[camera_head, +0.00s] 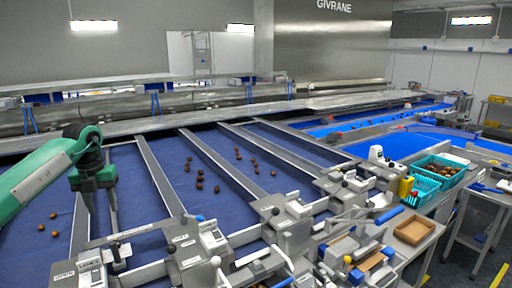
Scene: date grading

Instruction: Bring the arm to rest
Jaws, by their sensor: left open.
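My left arm comes in from the left, green with a dark wrist. Its gripper (98,208) points down over the blue grading belt (60,220) at the left, near a metal lane divider. The gripper is open, and I see nothing held in it. Brown dates lie on the belt: a small group (200,180) in the middle lane, a few (53,216) at the left, and some (239,155) in the lane to the right. My right gripper is not in view.
Metal lane dividers (158,178) run along the belt. Levers and metal fittings (215,262) crowd the front edge. Turquoise crates (428,180) with dates, a brown tray (414,230) and a yellow bottle (406,186) stand at the right.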

